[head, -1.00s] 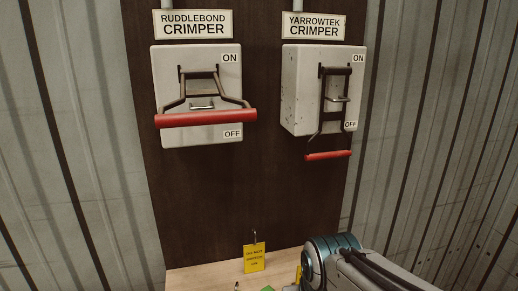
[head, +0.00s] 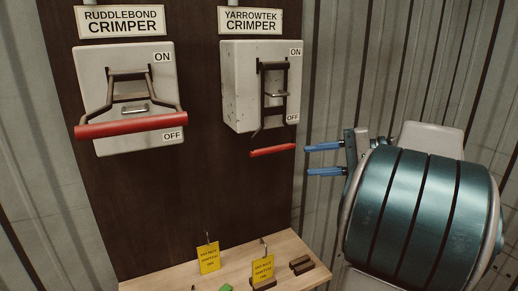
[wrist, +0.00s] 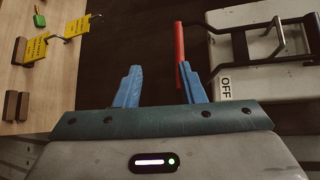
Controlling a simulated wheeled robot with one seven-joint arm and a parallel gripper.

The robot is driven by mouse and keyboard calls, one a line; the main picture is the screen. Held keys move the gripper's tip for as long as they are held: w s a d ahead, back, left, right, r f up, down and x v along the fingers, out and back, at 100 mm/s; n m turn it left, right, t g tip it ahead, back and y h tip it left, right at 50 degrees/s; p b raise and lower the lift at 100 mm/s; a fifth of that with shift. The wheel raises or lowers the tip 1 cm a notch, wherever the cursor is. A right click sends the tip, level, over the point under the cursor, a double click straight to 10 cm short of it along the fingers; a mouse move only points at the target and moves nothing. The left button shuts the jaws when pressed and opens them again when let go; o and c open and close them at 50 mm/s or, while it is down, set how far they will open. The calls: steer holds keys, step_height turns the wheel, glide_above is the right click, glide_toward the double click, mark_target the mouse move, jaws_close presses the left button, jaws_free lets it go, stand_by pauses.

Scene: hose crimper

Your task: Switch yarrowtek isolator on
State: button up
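The Yarrowtek isolator is a pale grey box (head: 240,98) under a "YARROWTEK CRIMPER" sign (head: 251,20). Its dark lever frame hangs down past the OFF label, with the red handle (head: 273,150) below the box. In the wrist view the red handle (wrist: 179,45) stands beside the right finger's tip, not centred between the fingers; whether they touch cannot be told. My gripper (head: 306,159) is open and empty, its blue fingers pointing left just right of the handle. It also shows in the wrist view (wrist: 158,72).
The Ruddlebond isolator (head: 104,80) is on the left of the dark board, its red handle (head: 130,125) sticking outward. Below is a wooden shelf (head: 150,285) with yellow tags (head: 208,258), brown blocks (head: 301,264) and a green item. Corrugated walls stand either side.

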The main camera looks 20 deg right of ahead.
mark_target(276, 150)
steer(key=shift+t, duration=0.6)
steer(key=x, duration=0.3)
steer(key=r+p+x, duration=0.1)
steer(key=x, duration=0.3)
steer(key=w+r+x, duration=0.1)
steer(key=x, duration=0.2)
steer(key=shift+w+f+p, duration=0.1)
steer(key=shift+w+p, duration=0.2)
steer(key=shift+p, duration=0.05)
jaws_close()
